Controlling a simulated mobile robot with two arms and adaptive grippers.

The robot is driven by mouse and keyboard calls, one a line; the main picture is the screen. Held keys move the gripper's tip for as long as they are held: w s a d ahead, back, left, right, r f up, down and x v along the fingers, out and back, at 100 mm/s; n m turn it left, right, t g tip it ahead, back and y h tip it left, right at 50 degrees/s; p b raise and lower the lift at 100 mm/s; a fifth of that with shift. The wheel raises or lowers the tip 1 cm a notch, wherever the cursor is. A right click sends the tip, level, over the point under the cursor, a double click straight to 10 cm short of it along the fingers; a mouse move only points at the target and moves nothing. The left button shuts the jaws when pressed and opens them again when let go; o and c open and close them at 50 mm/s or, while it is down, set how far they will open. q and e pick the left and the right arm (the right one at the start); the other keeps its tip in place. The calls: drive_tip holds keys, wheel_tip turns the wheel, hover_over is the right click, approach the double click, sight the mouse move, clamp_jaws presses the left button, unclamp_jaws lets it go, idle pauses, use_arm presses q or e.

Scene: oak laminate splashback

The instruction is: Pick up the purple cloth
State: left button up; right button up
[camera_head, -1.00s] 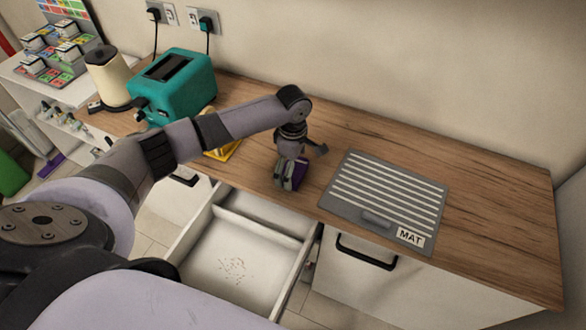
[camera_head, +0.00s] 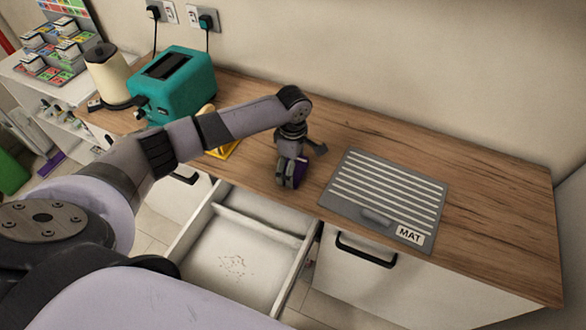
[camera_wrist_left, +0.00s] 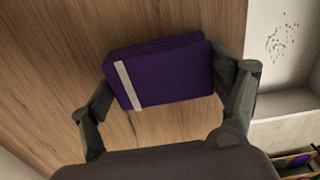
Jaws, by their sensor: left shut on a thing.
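The purple cloth (camera_head: 301,170) is a folded pad with a pale stripe near one end. It is on or just over the wooden counter, near the front edge; I cannot tell whether it touches the wood. My left gripper (camera_head: 292,172) points down at it and is shut on it. In the left wrist view the cloth (camera_wrist_left: 175,75) lies between the two fingers of the left gripper (camera_wrist_left: 170,82), one at each end. My right gripper is not in view.
An open white drawer (camera_head: 262,232) with dark crumbs inside is below the counter edge. A grey striped mat (camera_head: 345,213) lies right of the gripper. A teal toaster (camera_head: 190,85), a cream kettle (camera_head: 106,75) and a yellow item (camera_head: 222,150) are to the left. The counter's right end is clear.

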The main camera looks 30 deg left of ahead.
use_arm(q)
wheel_tip(320, 180, up, 20)
drive_tip(key=b, duration=0.1)
drive_tip(key=shift+b, duration=0.35)
drive_tip(key=o, duration=0.6)
drive_tip(key=c, duration=0.5)
